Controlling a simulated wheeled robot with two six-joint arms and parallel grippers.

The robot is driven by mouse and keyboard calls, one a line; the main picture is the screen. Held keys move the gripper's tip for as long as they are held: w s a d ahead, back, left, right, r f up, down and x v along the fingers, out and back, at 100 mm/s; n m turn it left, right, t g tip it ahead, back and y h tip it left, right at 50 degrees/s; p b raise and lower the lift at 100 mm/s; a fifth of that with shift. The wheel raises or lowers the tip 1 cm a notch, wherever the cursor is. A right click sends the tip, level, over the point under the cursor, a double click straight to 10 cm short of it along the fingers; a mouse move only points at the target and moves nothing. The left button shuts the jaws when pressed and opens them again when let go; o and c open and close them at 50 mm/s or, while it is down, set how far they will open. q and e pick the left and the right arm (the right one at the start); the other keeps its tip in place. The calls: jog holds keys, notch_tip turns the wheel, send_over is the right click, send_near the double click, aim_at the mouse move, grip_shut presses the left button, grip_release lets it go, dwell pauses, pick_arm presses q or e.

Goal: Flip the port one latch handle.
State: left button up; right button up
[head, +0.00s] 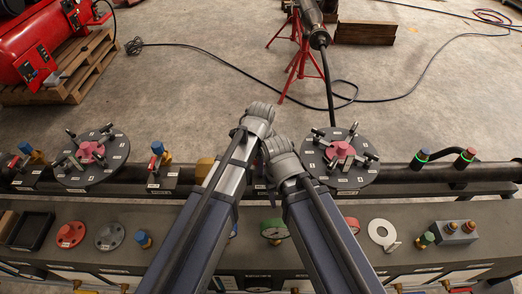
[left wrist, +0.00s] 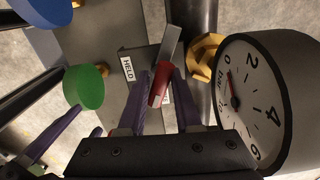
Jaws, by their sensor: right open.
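In the left wrist view a red-gripped lever handle (left wrist: 158,86) with a flat grey metal end stands tilted between the purple fingers of my left gripper (left wrist: 162,84). Firm contact on both sides is not clear. A white label lies behind it, partly covered; I cannot read a port number. A sign reading HELD (left wrist: 128,69) is beside it. A purple part at the left of the wrist view may be my right gripper (left wrist: 45,135).
A round gauge (left wrist: 268,100) stands close on the right in the wrist view, with a yellow hex fitting (left wrist: 205,58) beside it. A green knob (left wrist: 84,87) is at the left. In the head view, bolted flanges stand left (head: 75,178) and right (head: 352,183) of my arms.

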pick_arm(q)
jog(key=n, duration=0.4)
jog(key=shift+n, duration=0.3)
jog(key=shift+m, duration=0.9)
jog(key=shift+r+m, duration=0.15)
jog(key=shift+m, duration=0.25)
notch_tip(320, 180, up, 7)
jog(key=p, duration=0.7)
